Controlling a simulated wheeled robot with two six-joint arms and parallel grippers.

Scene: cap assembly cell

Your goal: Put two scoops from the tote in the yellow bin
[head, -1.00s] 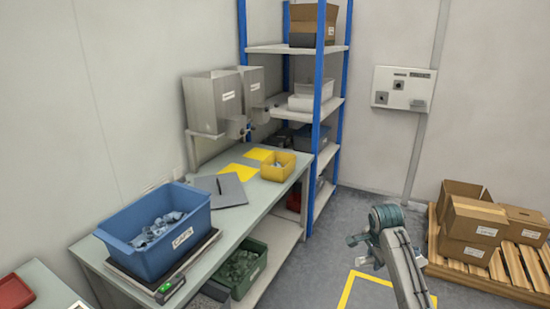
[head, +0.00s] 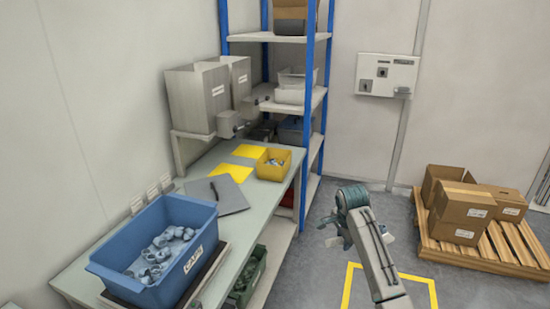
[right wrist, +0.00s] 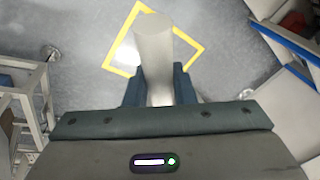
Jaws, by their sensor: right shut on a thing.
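The blue tote (head: 176,279), labelled CAPS, stands at the near end of the bench with several pale grey-blue caps (head: 165,245) inside. The yellow bin (head: 267,173) sits farther along the bench near its far right edge, with some small pale pieces in it. My right gripper (head: 336,235) is over the open floor, right of the bench. In the right wrist view it is shut on a pale grey cylindrical thing (right wrist: 154,45), apparently the scoop; its far end points away from me. My left gripper is in neither current view.
Dispensers (head: 198,98) stand behind. A blue-post shelf (head: 312,100) is past the bench. Cartons (head: 460,212) on a pallet stand right. A yellow floor outline (head: 348,285) lies under my arm.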

